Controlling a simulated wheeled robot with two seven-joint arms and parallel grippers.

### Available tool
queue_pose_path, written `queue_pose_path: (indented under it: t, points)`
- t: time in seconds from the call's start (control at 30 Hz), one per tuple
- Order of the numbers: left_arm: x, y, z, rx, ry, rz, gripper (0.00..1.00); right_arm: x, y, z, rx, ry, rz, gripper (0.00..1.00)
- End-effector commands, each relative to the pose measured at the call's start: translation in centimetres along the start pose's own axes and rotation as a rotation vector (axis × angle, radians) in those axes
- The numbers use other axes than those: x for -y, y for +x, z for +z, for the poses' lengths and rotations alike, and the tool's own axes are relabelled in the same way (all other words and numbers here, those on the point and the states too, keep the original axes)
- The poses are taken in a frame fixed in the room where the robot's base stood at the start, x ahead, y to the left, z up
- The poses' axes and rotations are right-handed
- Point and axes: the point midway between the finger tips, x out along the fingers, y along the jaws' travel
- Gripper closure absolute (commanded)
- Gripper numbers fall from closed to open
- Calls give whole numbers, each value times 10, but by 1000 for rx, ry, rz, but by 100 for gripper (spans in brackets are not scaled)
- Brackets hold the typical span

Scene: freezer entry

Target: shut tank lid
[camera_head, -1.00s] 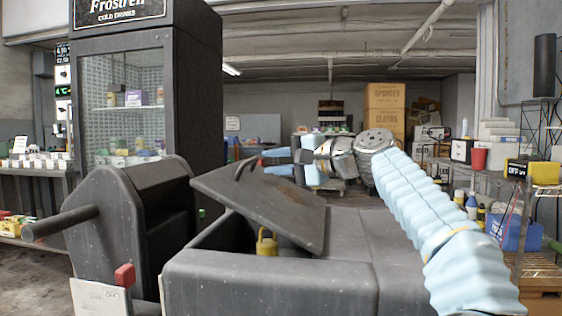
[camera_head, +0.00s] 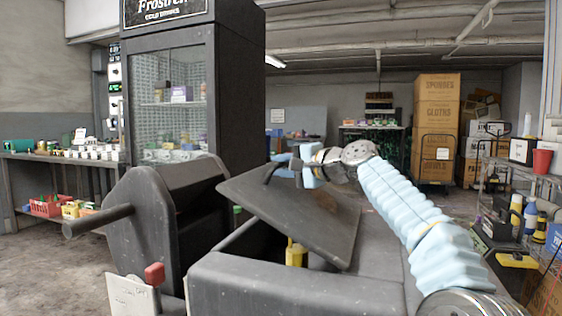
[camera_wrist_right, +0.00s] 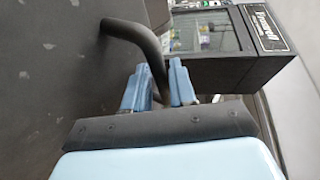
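The grey tank (camera_head: 300,285) stands in front of me in the head view. Its dark lid (camera_head: 300,215) is tilted up, leaving a dark opening at the front left. A bent dark handle (camera_head: 268,173) rises from the lid. My right gripper (camera_head: 288,166) is at the handle, its light blue arm coming in from the right. In the right wrist view, the handle (camera_wrist_right: 148,45) curves from the lid (camera_wrist_right: 60,60) to between the two blue fingers of my right gripper (camera_wrist_right: 160,75). The fingers look apart; firm contact is not clear. My left gripper is out of view.
A yellow object (camera_head: 296,254) shows in the tank opening. A dark housing with a bar (camera_head: 140,215) stands to the left, in front of a drinks cooler (camera_head: 190,90). Shelves with bottles (camera_head: 517,212) are on the right. Cardboard boxes (camera_head: 437,115) stand at the back.

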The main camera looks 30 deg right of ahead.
Motion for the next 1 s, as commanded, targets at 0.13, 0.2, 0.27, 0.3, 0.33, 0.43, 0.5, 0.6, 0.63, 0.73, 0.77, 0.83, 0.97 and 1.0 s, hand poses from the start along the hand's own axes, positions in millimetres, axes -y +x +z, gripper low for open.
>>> queue_pose_path:
  t: [0.13, 0.2, 0.27, 0.3, 0.33, 0.43, 0.5, 0.6, 0.63, 0.73, 0.77, 0.83, 0.97, 1.0]
  points:
    - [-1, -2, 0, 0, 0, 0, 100, 0, 6, 0, -1, -1, -1, 75]
    - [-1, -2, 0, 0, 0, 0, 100, 0, 7, 0, -1, -1, 0, 75]
    - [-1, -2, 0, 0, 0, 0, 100, 0, 7, 0, -1, 0, 0, 75]
    - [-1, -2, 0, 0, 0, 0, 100, 0, 7, 0, -1, 0, 0, 75]
    - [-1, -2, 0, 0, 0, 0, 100, 0, 7, 0, -1, 0, 0, 75]
    - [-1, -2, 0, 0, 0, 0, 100, 0, 7, 0, -1, 0, 0, 86]
    - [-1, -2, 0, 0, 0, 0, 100, 0, 7, 0, -1, 0, 0, 96]
    - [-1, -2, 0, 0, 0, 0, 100, 0, 7, 0, -1, 0, 0, 100]
    - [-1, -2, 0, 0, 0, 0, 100, 0, 7, 0, -1, 0, 0, 100]
    - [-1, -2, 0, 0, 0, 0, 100, 0, 6, 0, -1, 0, 0, 100]
    - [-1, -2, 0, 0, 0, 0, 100, 0, 6, 0, -1, 0, 0, 100]
    - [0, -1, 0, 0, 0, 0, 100, -2, 7, 0, 0, 0, 1, 100]
    - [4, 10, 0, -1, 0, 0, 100, -18, 18, 5, 2, 1, 3, 100]
    - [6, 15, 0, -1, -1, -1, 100, -26, 23, 8, 3, 2, 4, 100]
